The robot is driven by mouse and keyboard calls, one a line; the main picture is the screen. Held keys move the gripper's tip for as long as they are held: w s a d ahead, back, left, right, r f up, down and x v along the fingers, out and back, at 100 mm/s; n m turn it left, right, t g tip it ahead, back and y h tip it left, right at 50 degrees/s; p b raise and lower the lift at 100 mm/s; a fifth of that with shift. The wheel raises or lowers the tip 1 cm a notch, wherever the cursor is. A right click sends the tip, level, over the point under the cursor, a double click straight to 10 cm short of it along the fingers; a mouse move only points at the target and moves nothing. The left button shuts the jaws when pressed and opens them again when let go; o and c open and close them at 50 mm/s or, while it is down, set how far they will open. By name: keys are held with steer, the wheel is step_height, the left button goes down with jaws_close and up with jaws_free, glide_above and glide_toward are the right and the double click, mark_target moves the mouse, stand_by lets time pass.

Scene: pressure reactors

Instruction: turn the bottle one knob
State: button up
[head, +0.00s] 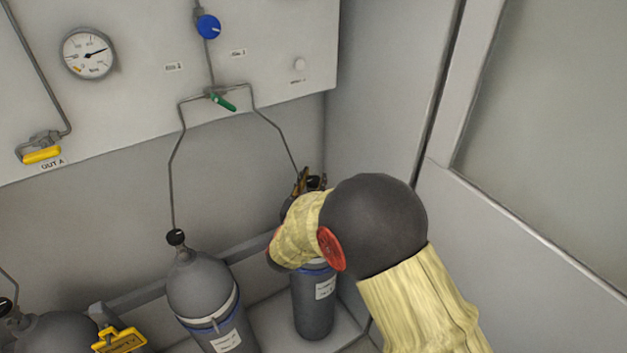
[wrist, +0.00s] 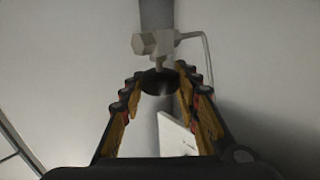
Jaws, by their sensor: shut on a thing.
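My gripper (head: 311,182) is at the top of the right grey bottle (head: 313,306), and my arm hides that bottle's upper part in the head view. In the wrist view the two fingers of my gripper (wrist: 160,80) stand on either side of a dark round knob (wrist: 158,84) and are shut on it. A pale valve body (wrist: 150,43) with a thin pipe sits just beyond the knob. The head view does not show this knob clearly. I cannot read which bottle is numbered one.
Another grey bottle (head: 200,287) with a black knob (head: 176,237) stands to the left. The wall panel carries a gauge (head: 88,53), a blue knob (head: 208,27) and a green handle (head: 222,102). A side wall is close on the right.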

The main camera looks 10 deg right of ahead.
steer(key=o, duration=1.2)
steer(key=v, duration=1.2)
